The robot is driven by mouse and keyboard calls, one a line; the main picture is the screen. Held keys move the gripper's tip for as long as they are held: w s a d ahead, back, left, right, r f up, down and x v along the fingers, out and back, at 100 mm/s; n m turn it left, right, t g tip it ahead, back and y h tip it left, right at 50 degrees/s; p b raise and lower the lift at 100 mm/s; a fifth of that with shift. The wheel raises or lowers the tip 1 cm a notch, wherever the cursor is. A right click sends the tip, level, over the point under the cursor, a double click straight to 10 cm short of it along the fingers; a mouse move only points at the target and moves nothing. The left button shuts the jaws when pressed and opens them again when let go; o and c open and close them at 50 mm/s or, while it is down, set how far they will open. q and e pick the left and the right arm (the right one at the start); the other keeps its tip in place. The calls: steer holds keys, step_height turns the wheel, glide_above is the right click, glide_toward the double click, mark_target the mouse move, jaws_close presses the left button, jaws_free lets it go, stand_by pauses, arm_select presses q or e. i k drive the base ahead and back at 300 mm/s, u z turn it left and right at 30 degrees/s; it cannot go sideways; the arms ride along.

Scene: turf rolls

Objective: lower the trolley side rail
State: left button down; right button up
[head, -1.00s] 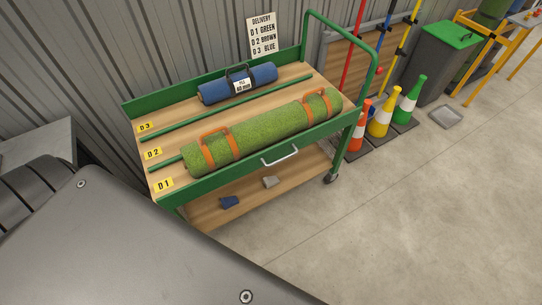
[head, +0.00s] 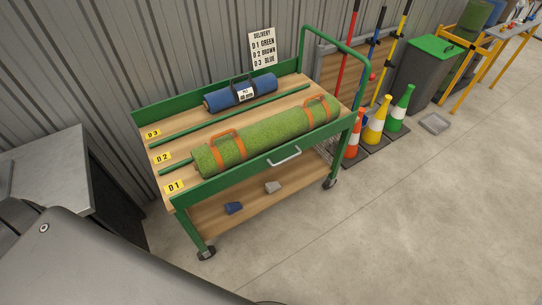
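The green trolley (head: 192,232) stands against the corrugated wall. Its near side rail (head: 232,176) is a green panel with a pale handle (head: 284,156), running along the front edge of the top deck. The rail looks raised, its top edge in front of the lower part of the green turf roll (head: 262,136). That roll has two orange straps and lies in the D1 lane. A blue roll (head: 225,98) with a dark strap lies in the D3 lane. The D2 lane between is empty. Neither gripper is in view.
A delivery sign (head: 263,48) stands behind the trolley. A grey cabinet (head: 45,165) is at the left. Cones (head: 374,125), poles and a green-lidded bin (head: 424,70) stand to the right. A blue item and a grey item lie on the lower shelf. Open floor lies in front and right.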

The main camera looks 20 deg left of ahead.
mark_target(279, 155)
steer(key=i, duration=0.4)
steer(key=u, duration=1.75)
steer(key=k, duration=1.05)
steer(key=z, duration=1.7)
steer(key=i, duration=0.5)
steer(key=z, duration=0.15)
